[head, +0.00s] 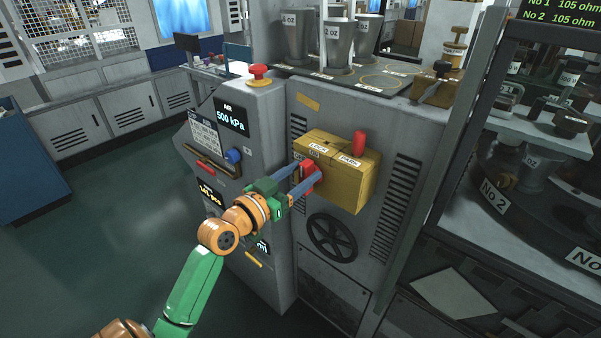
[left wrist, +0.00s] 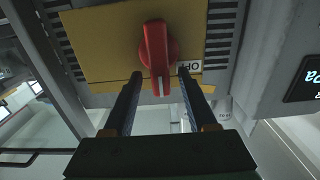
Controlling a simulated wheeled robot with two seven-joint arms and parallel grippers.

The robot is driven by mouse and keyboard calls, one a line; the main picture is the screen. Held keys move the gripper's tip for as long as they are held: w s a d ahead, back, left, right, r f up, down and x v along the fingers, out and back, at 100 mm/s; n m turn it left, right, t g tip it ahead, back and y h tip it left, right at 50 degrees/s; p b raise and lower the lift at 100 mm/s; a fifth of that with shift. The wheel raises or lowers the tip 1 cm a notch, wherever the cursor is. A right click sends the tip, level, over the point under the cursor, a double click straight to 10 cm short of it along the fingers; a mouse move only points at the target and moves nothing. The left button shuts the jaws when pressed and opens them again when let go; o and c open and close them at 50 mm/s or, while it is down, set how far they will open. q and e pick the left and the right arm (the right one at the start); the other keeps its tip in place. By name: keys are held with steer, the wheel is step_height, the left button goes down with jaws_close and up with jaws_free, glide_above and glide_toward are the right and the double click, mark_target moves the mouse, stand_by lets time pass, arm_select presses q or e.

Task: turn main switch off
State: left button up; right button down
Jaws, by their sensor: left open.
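The main switch is a red rotary knob (head: 308,176) on the front of a yellow box (head: 349,183) fixed to the grey machine. In the left wrist view the red knob (left wrist: 157,55) shows its long handle, lying nearly in line with the fingers, beside an "OFF" label (left wrist: 190,67). My left gripper (head: 302,179) is open, with its two blue-grey fingers reaching to either side of the knob. In the left wrist view the fingertips (left wrist: 160,74) flank the handle with gaps visible on both sides. My right gripper is not in view.
A red peg (head: 359,143) stands on the box top near "LOCK" and "PARK" labels. A dark handwheel (head: 332,238) sits below the box. A red mushroom button (head: 259,72) and a blue knob (head: 234,156) are on the machine to the left. Open floor lies at left.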

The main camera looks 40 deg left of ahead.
arm_select(q)
steer(key=shift+a, duration=0.1)
steer(key=c, duration=0.6)
jaws_close()
steer(key=shift+n, duration=0.4)
steer(key=shift+w+a+f+n+p, duration=0.1)
steer(key=shift+a+f+n+p, duration=0.35)
steer(key=shift+n, duration=2.4)
steer(key=shift+s+a+f+n+p, duration=0.1)
steer(key=shift+a+f+n+p, duration=0.4)
steer(key=shift+n, duration=2.4)
steer(key=shift+w+a+f+n+p, duration=0.1)
steer(key=shift+a+f+n+p, duration=0.35)
steer(key=shift+n, duration=2.4)
steer(key=shift+d+r, duration=0.15)
steer(key=shift+d, duration=0.1)
